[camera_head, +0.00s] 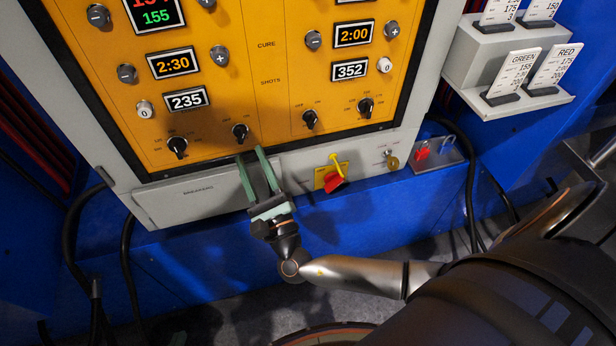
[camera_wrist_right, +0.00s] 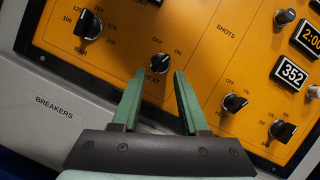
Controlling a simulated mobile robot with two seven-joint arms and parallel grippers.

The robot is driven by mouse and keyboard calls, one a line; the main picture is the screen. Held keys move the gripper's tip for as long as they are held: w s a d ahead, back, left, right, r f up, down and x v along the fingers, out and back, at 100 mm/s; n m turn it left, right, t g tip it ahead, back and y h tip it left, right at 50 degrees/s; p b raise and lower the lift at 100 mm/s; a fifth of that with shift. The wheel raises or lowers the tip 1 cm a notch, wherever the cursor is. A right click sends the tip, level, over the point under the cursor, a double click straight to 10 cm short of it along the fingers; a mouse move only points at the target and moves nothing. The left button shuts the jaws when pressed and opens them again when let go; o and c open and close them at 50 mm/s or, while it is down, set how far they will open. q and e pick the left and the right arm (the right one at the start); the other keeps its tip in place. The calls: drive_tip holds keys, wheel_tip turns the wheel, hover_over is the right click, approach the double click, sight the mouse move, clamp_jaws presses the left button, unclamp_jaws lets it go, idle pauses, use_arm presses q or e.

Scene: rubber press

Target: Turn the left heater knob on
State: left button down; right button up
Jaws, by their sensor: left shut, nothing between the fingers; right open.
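The left heater knob (camera_head: 240,132) is a small black knob near the bottom of the orange panel (camera_head: 265,90), with OFF and ON labels above it. In the right wrist view, this knob (camera_wrist_right: 160,62) shows between the fingertips, with a HEAT label below it, partly covered. My right gripper (camera_head: 250,153) has green fingers, spread open and empty, just below the knob in the head view. The gripper also shows in the right wrist view (camera_wrist_right: 158,76). I see no contact with the knob; its exact setting is hard to read. My left gripper is not in view.
A similar knob (camera_head: 310,119) sits to the right, with dial knobs (camera_head: 177,146) (camera_head: 366,106) at either side. Below are a grey breaker cover (camera_head: 190,203) and a red switch (camera_head: 335,182) on yellow. Card holders (camera_head: 500,65) stand at the upper right.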

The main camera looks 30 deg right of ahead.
use_arm(q)
drive_tip(key=r+p, duration=0.5)
drive_tip(key=shift+s, duration=0.35)
use_arm(e)
drive_tip(key=s+f+m+g+y, duration=0.2)
drive_tip(key=s+f+m+g, duration=0.4)
drive_tip(key=m, duration=0.9)
drive_tip(key=s+d+f+m+g+y, duration=0.1)
drive_tip(key=s+f+m+g+y, duration=0.1)
drive_tip(key=s+f+m+g, duration=0.5)
drive_tip(key=s+f+m, duration=0.4)
drive_tip(key=s+m, duration=0.1)
drive_tip(key=m, duration=0.2)
drive_tip(key=shift+s+f+m, duration=0.15)
drive_tip(key=shift+f+m, duration=0.2)
drive_tip(key=shift+m, duration=0.05)
use_arm(q)
drive_tip(key=shift+a, duration=0.1)
